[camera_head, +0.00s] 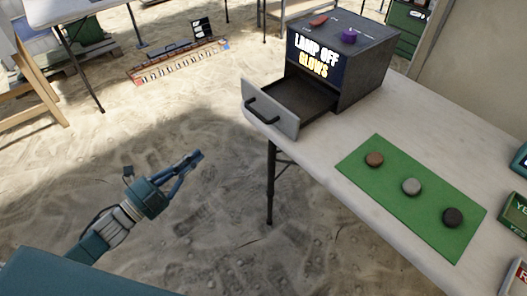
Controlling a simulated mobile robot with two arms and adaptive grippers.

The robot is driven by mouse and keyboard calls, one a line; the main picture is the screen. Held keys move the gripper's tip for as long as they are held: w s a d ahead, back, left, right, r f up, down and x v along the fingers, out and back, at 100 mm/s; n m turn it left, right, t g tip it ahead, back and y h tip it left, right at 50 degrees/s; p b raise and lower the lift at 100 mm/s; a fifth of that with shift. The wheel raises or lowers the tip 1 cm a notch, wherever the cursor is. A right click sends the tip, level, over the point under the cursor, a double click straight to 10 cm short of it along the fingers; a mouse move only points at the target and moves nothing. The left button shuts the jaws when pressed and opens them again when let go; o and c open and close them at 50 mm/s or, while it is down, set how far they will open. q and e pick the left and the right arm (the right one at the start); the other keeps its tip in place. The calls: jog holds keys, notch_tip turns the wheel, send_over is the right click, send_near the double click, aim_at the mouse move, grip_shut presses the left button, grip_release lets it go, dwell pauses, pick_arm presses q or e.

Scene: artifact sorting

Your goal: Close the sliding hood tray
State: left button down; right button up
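The sliding hood tray (270,109) is a drawer with a light grey front and a dark handle (263,112). It is pulled out from the left side of the dark hood box (364,75), whose panel reads "LAMP OFF GLOWS". The tray's visible inside looks dark and empty. My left gripper (197,157) is over the sandy ground, left of and below the tray front in the picture, and apart from it. Its fingers lie close together, and I cannot tell whether they are fully shut. My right gripper is not in view.
The hood stands on a pale table (315,158). A green mat (385,188) on it holds a brown, a grey and a black stone. A red item (318,20) and a purple item (349,37) lie on the hood. Signs stand at the right edge.

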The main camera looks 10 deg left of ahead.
pick_arm(q)
jog(key=s+d+r+m+h, duration=0.1)
jog(key=d+r+m+h, duration=0.2)
jog(key=d+r+m, duration=0.15)
jog(key=n+b, duration=0.1)
send_near(266, 113)
notch_tip(266, 113, up, 2)
jog(key=w+d, duration=0.1)
jog(key=w, duration=0.1)
jog(key=shift+w+d+r+g, duration=0.2)
jog(key=shift+d+g, duration=0.1)
jog(key=shift+d, duration=0.05)
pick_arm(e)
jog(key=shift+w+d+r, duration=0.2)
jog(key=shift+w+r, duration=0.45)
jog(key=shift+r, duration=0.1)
pick_arm(q)
jog(key=x, duration=0.2)
jog(key=f+b+x, duration=0.1)
jog(key=x, duration=0.5)
jog(key=shift+w+d+f, duration=0.1)
jog(key=shift+w+d, duration=0.1)
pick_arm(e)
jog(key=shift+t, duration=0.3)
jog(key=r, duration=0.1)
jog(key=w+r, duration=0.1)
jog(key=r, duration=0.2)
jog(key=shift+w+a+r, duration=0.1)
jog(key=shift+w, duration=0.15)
